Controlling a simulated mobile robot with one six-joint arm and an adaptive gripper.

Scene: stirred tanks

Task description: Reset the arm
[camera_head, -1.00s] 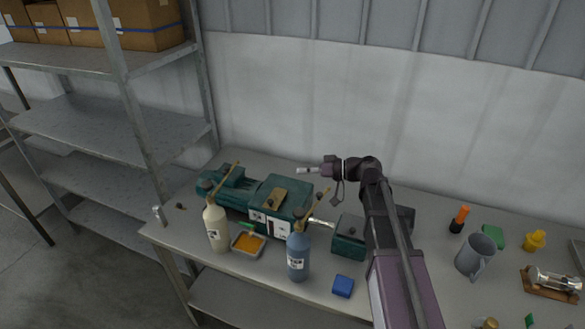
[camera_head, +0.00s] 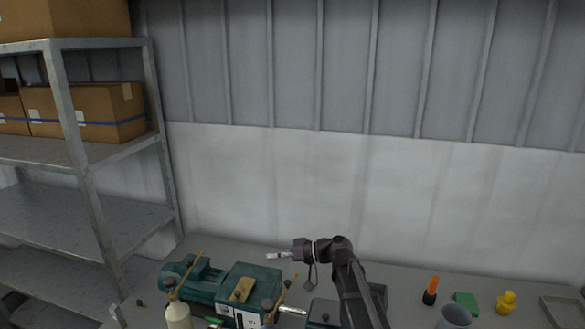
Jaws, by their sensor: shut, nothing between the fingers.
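My gripper (camera_head: 279,256) is at the end of my dark arm, held above the back of the table and pointing left. Its fingers are shut with nothing between them. It hangs in the air over the right end of a green machine (camera_head: 203,285), apart from it as far as I can see. My arm reaches up from the bottom edge and hides part of a smaller green block (camera_head: 322,312).
A cream bottle (camera_head: 178,315) stands before the machine. An orange-and-black item (camera_head: 430,291), green block (camera_head: 466,302), yellow item (camera_head: 507,301) and grey mug (camera_head: 454,317) are right. A metal shelf (camera_head: 110,157) with boxes (camera_head: 95,112) stands left. The wall behind is bare.

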